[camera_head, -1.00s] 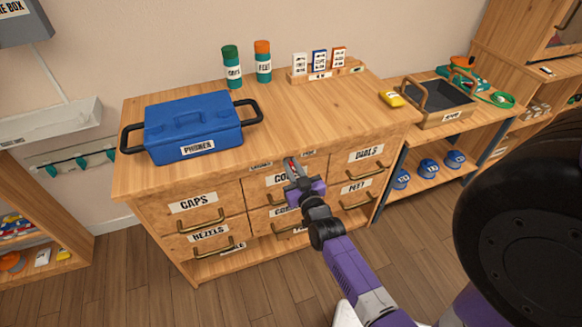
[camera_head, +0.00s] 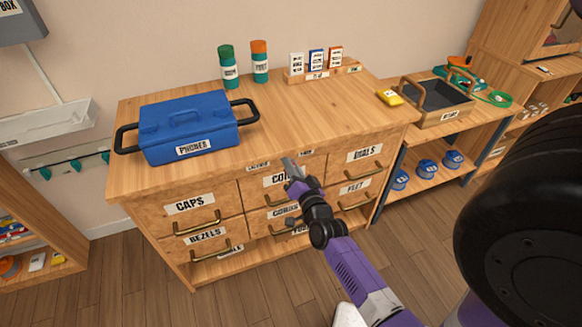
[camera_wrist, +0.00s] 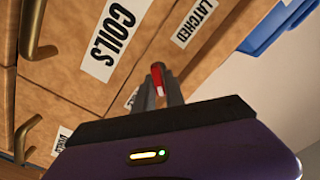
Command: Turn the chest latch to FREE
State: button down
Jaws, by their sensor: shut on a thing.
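The chest (camera_head: 225,215) is a wooden drawer unit. Its latch shows in the wrist view as a small red piece with a pale mark (camera_wrist: 158,78). My gripper (camera_wrist: 160,88) is shut on this latch, with one finger on each side. In the head view my gripper (camera_head: 289,165) is at the chest's top front edge, above the COILS drawer, and hides the latch. The LATCHED label (camera_wrist: 193,24) is clear in the wrist view. A second label (camera_wrist: 132,97) is partly hidden by a finger. I cannot tell exactly which way the latch points.
The COILS label (camera_wrist: 115,38) and brass drawer handles (camera_wrist: 35,35) are close to my gripper. On the chest top stand a blue PHONES box (camera_head: 190,128), two canisters (camera_head: 259,62) and a small card rack (camera_head: 320,75). The middle of the top is clear.

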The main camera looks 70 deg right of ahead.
jog(key=shift+m, duration=0.5)
jog(key=c, duration=1.8)
grip_release()
jog(key=shift+o, duration=0.2)
jog(key=shift+s, duration=0.1)
jog(key=v, duration=0.7)
jog(key=shift+s+a, duration=0.2)
jog(key=shift+a, duration=0.1)
